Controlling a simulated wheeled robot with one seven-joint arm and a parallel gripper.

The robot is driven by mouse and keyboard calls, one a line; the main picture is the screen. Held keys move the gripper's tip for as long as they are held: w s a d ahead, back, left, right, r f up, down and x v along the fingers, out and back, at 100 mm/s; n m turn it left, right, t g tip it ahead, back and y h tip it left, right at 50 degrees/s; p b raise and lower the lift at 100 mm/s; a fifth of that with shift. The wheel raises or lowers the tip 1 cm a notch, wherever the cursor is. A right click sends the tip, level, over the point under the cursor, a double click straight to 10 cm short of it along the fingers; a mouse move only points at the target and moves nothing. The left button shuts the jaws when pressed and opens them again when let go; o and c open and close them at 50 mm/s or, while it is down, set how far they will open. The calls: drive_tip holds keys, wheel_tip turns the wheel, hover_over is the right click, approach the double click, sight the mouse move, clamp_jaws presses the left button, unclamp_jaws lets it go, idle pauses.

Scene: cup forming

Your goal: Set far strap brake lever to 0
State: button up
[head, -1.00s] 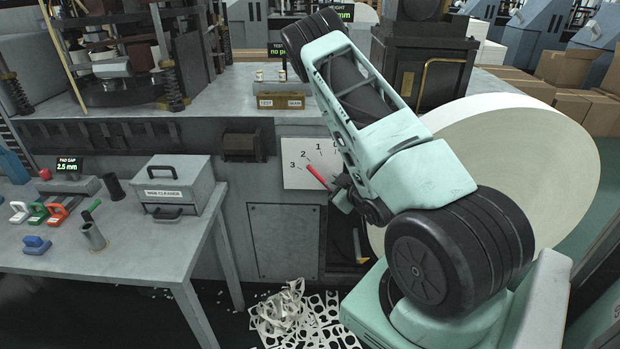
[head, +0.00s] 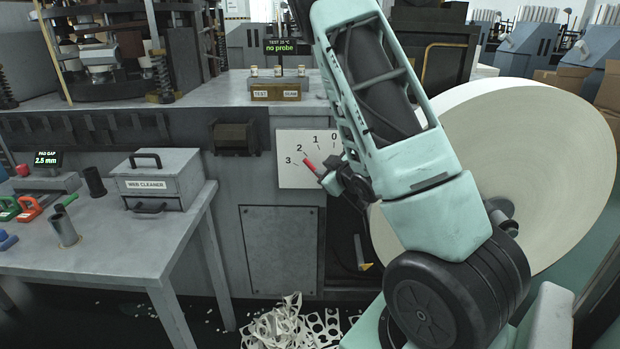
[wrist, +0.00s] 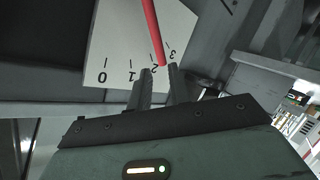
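The brake lever (head: 309,165) is a red bar in front of a white scale plate (head: 287,174) marked 0 to 3. Its free end appears between the 2 and 3 marks; the exact reading is unclear because it stands off the plate. My gripper (head: 328,179) is beside the lever in the head view and hides its lower part. In the wrist view, the red lever (wrist: 153,32) runs down to between the fingertips of my gripper (wrist: 160,70). The fingers are apart, with a visible gap around the lever's end. Contact cannot be told.
A large pale paper roll (head: 540,150) stands right of my arm. A grey table (head: 110,235) with a web cleaner box (head: 160,180) is at left. Perforated scrap (head: 295,325) lies on the floor below. A grey cabinet panel (head: 280,250) is under the scale.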

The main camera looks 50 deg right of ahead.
sight(311, 166)
drive_tip(key=b+x, duration=0.3)
drive_tip(key=x, duration=0.6)
drive_tip(key=shift+w+d, duration=0.15)
drive_tip(key=shift+w, duration=0.15)
clamp_jaws()
